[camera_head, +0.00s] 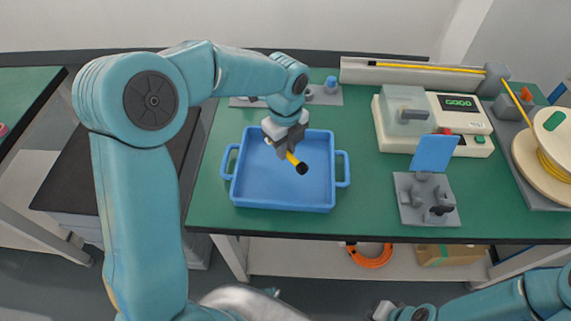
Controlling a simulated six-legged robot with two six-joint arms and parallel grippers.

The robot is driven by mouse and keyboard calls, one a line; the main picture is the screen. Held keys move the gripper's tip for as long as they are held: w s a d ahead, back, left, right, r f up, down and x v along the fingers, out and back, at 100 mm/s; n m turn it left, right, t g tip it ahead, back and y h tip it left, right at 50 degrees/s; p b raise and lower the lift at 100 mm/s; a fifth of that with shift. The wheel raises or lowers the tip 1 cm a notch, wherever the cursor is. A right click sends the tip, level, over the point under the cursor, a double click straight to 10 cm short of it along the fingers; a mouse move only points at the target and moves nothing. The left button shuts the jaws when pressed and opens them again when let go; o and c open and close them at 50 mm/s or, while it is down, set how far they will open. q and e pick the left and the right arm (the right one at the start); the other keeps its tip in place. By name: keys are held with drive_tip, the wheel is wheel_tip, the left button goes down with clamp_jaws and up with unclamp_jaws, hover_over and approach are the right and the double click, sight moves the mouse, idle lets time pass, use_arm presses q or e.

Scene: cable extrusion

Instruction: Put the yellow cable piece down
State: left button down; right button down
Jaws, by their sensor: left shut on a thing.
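The yellow cable piece (292,158) is short with a black end, and it sticks out of my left gripper (284,143). My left gripper is shut on it, above the blue tray (284,208), pointing down. The cable piece appears over the inside of the tray; I cannot tell whether it touches the tray's floor. My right gripper (382,311) is at the bottom edge, below the table front, partly cut off; its jaws are too unclear to read.
A machine with a screen (459,104) and a grey fixture with a blue plate (434,153) stand to the right. A cable spool (547,165) is at the far right. A channel with yellow cable (420,68) runs along the back. Green table is clear between tray and fixture.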

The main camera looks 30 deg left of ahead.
sight(285, 171)
use_arm(q)
wheel_tip(285, 171, down, 6)
drive_tip(key=shift+r, duration=0.1)
drive_tip(key=shift+w+f, duration=0.1)
drive_tip(key=shift+f, duration=0.4)
drive_tip(key=shift+r, duration=0.1)
drive_tip(key=shift+b, duration=0.35)
drive_tip(key=c, duration=1.1)
unclamp_jaws()
drive_tip(key=shift+f, duration=0.2)
drive_tip(key=shift+r, duration=0.1)
